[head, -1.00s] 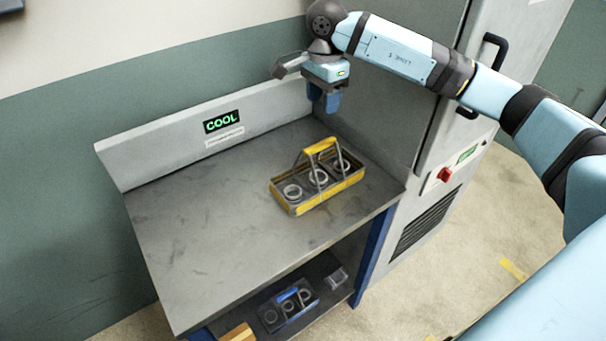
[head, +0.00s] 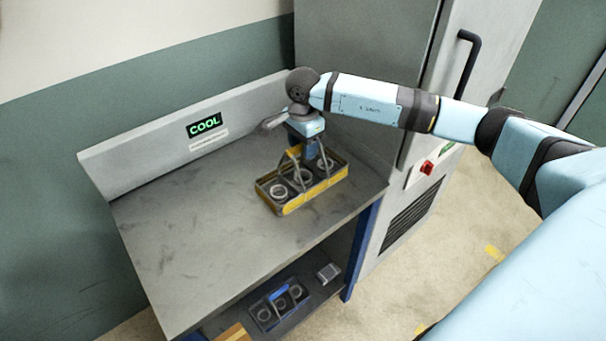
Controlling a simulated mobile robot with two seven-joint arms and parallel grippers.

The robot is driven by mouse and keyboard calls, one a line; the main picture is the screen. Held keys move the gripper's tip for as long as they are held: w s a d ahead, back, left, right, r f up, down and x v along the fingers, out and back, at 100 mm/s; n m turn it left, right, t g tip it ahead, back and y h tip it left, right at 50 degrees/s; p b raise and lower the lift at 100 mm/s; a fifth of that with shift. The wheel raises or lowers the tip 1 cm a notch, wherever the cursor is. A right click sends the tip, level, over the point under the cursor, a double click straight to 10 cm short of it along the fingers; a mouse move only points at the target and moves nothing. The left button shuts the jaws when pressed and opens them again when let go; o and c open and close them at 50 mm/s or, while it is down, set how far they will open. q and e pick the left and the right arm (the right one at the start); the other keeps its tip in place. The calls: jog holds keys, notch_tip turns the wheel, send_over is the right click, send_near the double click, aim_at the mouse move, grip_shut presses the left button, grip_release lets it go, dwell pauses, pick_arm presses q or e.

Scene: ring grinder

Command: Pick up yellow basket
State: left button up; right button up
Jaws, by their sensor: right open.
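The yellow basket (head: 300,196) stands upright on the grey bench top, toward its right side. It is a low tray with dark dividers, a raised handle and several metal rings inside. My right gripper (head: 311,152) points down right at the basket's handle, from above and behind it. Its jaws are open. The gripper partly hides the handle, and I cannot tell whether the fingers touch it. My left gripper is not in view.
The grey bench (head: 185,235) is clear to the left of the basket. A back panel with a COOL sign (head: 204,125) stands behind. A tall grey cabinet (head: 365,70) rises close on the right. The lower shelf holds a dark basket with a blue handle (head: 279,305).

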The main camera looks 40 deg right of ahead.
jog(key=shift+f, duration=0.35)
grip_shut()
jog(key=shift+r, duration=0.1)
